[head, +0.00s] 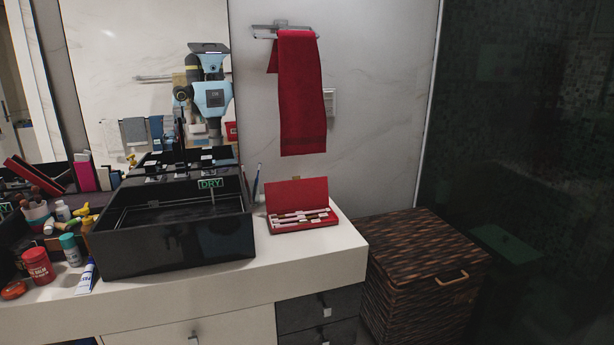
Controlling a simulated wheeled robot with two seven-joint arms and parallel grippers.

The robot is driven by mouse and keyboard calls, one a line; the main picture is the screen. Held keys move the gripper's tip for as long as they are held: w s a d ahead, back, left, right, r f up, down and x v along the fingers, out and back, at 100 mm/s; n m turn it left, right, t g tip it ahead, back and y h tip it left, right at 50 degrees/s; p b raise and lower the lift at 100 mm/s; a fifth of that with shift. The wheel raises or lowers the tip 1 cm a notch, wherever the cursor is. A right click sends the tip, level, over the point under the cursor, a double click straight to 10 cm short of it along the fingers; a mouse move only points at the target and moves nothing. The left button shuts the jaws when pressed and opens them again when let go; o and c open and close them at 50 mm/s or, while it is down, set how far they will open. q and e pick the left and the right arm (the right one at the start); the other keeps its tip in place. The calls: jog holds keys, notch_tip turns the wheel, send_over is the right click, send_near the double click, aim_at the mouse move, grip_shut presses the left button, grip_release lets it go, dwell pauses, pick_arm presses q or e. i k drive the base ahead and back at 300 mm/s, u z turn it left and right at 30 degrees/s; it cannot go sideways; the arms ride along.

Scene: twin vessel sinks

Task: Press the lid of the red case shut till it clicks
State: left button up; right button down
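The red case (334,217) lies on the white counter, to the right of the black sink, near the counter's right end. Its red lid (296,194) stands raised at the back, so the case is open. Several slim items with pale labels (300,216) lie inside it. A small light-coloured catch shows at the lid's top edge. Neither of my grippers shows directly in this view.
A black vessel sink (170,243) marked DRY fills the middle of the counter (300,262). Bottles, a red jar (38,267) and a tube (87,277) crowd the left. A red towel (300,95) hangs above the case. A wicker hamper (425,265) stands right of the counter.

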aim_at(298, 193)
jog(key=u, duration=1.3)
jog(key=k, duration=0.1)
jog(key=z, duration=1.7)
jog(key=i, duration=0.95)
jog(key=u, duration=0.55)
